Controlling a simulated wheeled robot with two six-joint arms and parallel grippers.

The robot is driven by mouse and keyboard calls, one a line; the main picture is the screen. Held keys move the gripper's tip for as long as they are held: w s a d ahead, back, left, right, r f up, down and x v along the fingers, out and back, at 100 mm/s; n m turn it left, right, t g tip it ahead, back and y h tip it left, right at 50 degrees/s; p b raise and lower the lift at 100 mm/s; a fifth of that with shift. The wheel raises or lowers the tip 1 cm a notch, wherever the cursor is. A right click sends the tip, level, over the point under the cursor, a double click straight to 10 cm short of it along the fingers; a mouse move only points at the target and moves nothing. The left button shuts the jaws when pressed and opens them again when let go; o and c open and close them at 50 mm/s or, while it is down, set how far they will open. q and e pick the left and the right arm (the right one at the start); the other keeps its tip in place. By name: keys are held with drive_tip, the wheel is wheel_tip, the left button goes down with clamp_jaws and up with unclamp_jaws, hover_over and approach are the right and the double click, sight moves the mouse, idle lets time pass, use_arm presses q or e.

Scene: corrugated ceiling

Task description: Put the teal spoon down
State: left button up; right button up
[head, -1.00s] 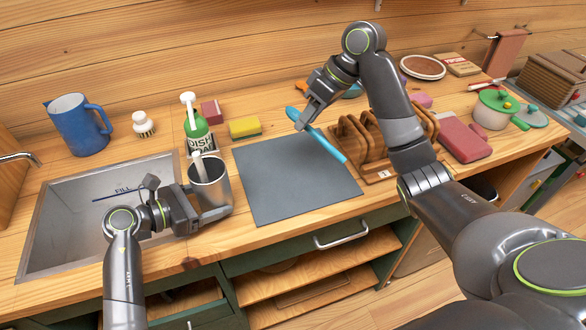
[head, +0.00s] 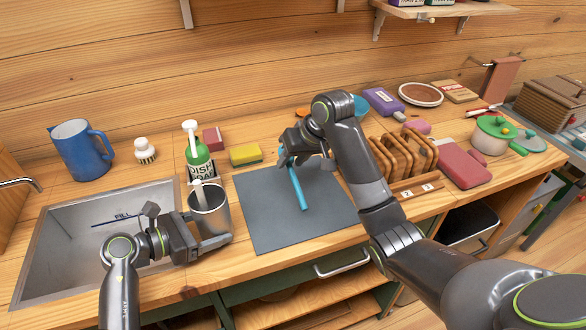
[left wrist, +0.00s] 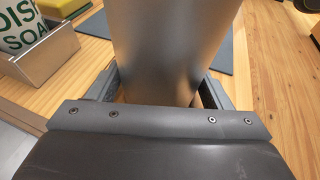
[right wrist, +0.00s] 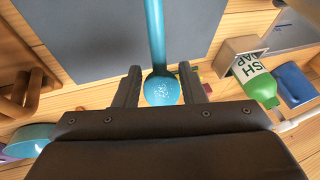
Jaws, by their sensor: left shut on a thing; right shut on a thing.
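The teal spoon (head: 298,189) is in my right gripper (head: 287,158), over the grey mat (head: 264,220). In the right wrist view its bowl (right wrist: 161,90) sits between the two fingers and its handle points out over the mat. I cannot tell whether the handle touches the mat. My left gripper (head: 205,244) is shut on a grey metal cup (head: 209,213) at the sink's right edge. The cup's wall (left wrist: 168,45) fills the middle of the left wrist view. A white-handled tool stands in the cup.
A sink (head: 60,236) lies left of the cup. A green dish soap bottle (head: 196,150) and a yellow sponge (head: 245,154) stand behind. A wooden rack (head: 405,150) with boards is right of the mat, close to my right arm. The mat's front is clear.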

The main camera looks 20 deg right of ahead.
drive_tip(key=shift+f, duration=1.45)
drive_tip(key=shift+f, duration=0.1)
drive_tip(key=o, duration=0.9)
drive_tip(key=shift+o, duration=0.2)
drive_tip(key=v, duration=1.2)
